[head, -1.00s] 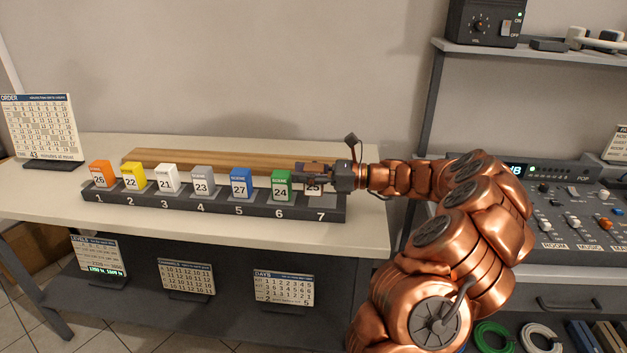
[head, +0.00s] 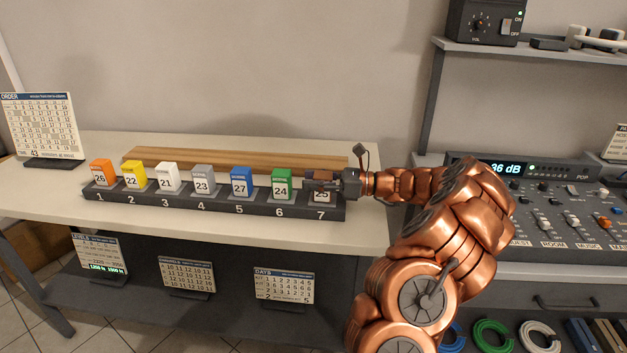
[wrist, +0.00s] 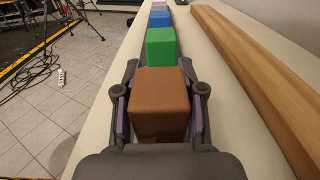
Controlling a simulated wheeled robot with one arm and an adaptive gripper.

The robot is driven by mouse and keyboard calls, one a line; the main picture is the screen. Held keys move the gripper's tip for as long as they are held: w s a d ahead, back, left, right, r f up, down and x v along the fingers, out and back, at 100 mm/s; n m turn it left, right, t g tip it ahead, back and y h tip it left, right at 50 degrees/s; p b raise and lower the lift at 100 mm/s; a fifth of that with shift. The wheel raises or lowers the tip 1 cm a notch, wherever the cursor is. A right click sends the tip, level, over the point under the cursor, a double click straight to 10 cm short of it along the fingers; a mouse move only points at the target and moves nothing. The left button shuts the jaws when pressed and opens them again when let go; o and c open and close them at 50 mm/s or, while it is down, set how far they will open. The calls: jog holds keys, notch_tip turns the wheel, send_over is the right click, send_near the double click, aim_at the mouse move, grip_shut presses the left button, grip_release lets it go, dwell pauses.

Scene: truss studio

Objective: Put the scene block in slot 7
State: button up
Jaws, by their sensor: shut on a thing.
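A brown block marked 25 (head: 322,195) is at slot 7, the right end of the dark numbered rack (head: 262,209). It shows large in the wrist view (wrist: 158,100), between both fingers. My gripper (head: 318,184) is shut on this block and partly covers it in the head view. The block looks upright and in line with the others; whether it is fully seated is hidden. The green block 24 (head: 281,189) stands in slot 6, with a small gap to the brown block.
Blue block 27 (head: 241,185), grey 23 (head: 203,184), white 21 (head: 168,180), yellow 22 (head: 133,178) and orange 26 (head: 101,176) fill slots 5 to 1. A wooden bar (head: 200,163) lies behind the rack. An order card (head: 42,127) stands at left.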

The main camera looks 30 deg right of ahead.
jog(key=o, duration=1.2)
jog(key=shift+f, duration=0.1)
jog(key=b+v, duration=0.1)
jog(key=v, duration=1.1)
